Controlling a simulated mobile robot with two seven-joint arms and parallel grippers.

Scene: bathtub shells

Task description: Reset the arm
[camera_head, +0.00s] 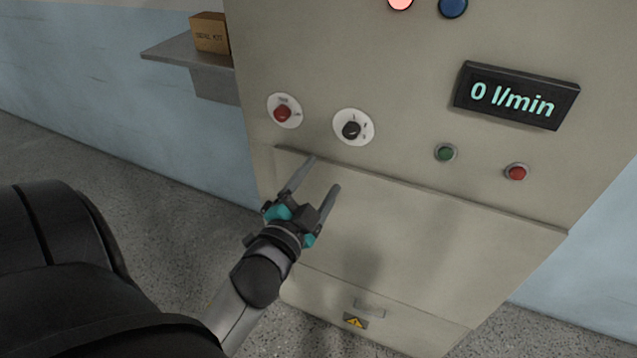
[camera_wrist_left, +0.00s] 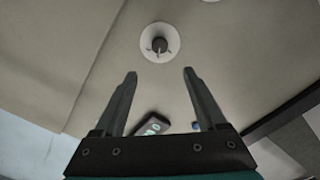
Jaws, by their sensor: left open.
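My left gripper (camera_head: 325,174) is open and empty in the head view, in front of the beige control cabinet (camera_head: 400,225), just below its black knob (camera_head: 351,130). In the left wrist view the two fingers (camera_wrist_left: 160,82) stand apart with nothing between them. A round white plate with a dark knob (camera_wrist_left: 159,45) shows ahead of the fingertips there, apart from them. My right gripper is in neither view.
The cabinet carries a red knob (camera_head: 282,113), a green button (camera_head: 445,152), a red button (camera_head: 516,172) and a display (camera_head: 516,95) reading 0 l/min. A ledge (camera_head: 416,187) juts below the controls. A grey shelf (camera_head: 186,51) with a cardboard box (camera_head: 210,33) stands at left.

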